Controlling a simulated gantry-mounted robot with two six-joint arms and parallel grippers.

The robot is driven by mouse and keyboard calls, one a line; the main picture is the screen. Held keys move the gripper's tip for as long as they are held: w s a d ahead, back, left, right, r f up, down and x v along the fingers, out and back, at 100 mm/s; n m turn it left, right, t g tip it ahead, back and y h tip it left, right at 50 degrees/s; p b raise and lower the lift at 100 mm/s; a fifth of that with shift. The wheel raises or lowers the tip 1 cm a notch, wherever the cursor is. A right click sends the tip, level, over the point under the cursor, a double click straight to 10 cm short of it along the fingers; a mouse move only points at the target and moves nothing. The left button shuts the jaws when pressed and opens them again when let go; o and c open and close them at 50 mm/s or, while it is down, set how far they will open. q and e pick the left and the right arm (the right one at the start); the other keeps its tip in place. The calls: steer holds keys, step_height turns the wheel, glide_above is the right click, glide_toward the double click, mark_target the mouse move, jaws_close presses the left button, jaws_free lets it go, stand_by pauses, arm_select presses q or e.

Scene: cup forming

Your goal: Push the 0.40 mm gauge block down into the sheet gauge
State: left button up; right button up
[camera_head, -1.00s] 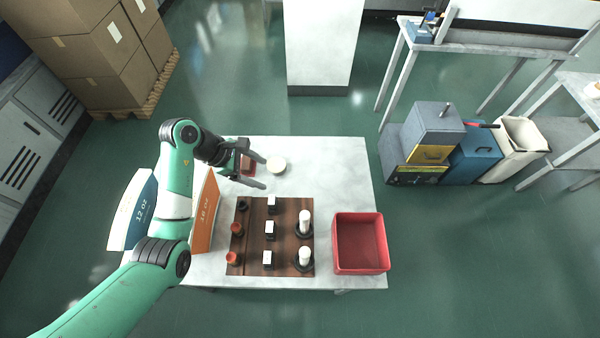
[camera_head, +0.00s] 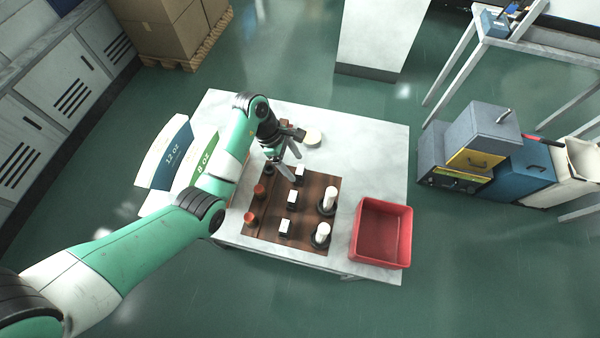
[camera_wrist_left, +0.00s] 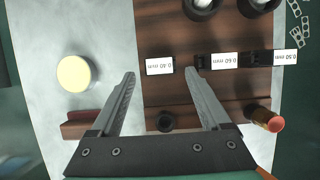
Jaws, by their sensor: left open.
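My left gripper (camera_head: 296,158) is open and hangs above the far end of the wooden board (camera_head: 318,187). Its two fingers also show in the left wrist view (camera_wrist_left: 160,75), spread apart with nothing between them. The 0.40 mm label (camera_wrist_left: 159,66) lies below and between the fingertips. A dark, empty ring (camera_wrist_left: 165,122) is in that label's row. A small red-brown block-like piece (camera_wrist_left: 80,130) lies beside the left finger, off the board; I cannot tell whether it is the sheet gauge. I cannot make out the 0.40 mm gauge block. My right gripper is not in view.
Orange-topped pieces (camera_head: 249,218) stand in the other rows, with white cylinders (camera_head: 321,234) in dark holders. A pale round disc (camera_wrist_left: 74,74) lies on the white table (camera_head: 365,145). A red bin (camera_head: 381,232) stands right of the board.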

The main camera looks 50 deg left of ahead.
mark_target(298, 169)
arm_select(q)
steer(key=b+x, duration=0.1)
steer(key=x, duration=0.2)
steer(key=shift+d+f, duration=0.15)
steer(key=shift+d, duration=0.05)
steer(key=shift+c, duration=0.3)
steer(key=c, duration=1.2)
jaws_close()
